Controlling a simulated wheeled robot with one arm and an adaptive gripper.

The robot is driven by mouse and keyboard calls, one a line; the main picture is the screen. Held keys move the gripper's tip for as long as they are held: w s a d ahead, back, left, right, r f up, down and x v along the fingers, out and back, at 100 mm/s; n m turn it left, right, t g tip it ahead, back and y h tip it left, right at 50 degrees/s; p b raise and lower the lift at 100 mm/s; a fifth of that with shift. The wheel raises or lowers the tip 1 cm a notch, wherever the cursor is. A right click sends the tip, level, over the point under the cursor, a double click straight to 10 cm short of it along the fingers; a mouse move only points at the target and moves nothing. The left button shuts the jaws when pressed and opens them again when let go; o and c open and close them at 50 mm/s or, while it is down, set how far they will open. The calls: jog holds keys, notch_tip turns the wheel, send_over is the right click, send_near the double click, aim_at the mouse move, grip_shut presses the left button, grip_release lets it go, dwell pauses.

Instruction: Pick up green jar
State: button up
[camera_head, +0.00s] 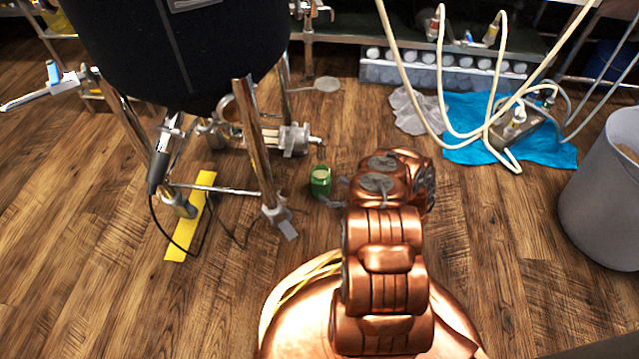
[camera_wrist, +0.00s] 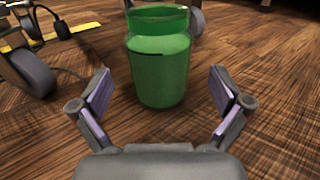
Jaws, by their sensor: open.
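The green jar (camera_head: 320,181) stands upright on the wooden floor, just left of my arm's end in the head view. My gripper is open, with a finger on each side and floor showing between each finger and the jar. In the head view my gripper (camera_head: 337,190) is mostly hidden behind my arm, with its tips close to the jar's right side.
A large black vessel (camera_head: 180,50) on metal legs (camera_head: 255,140) stands left of the jar. A yellow strip (camera_head: 190,218) lies on the floor beneath it. A blue cloth (camera_head: 470,130) with hoses lies at the upper right, near a grey bin (camera_head: 605,200).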

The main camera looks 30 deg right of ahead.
aim_at(329, 188)
jog(key=b+x, duration=0.1)
jog(key=x, duration=0.1)
jog(key=b+x, duration=0.1)
jog(key=shift+w+f, duration=0.35)
jog(key=shift+w, duration=0.05)
jog(key=shift+w+a+r+b, duration=0.2)
jog(key=shift+w+b, duration=0.15)
jog(key=shift+w, duration=0.15)
jog(key=c, duration=1.4)
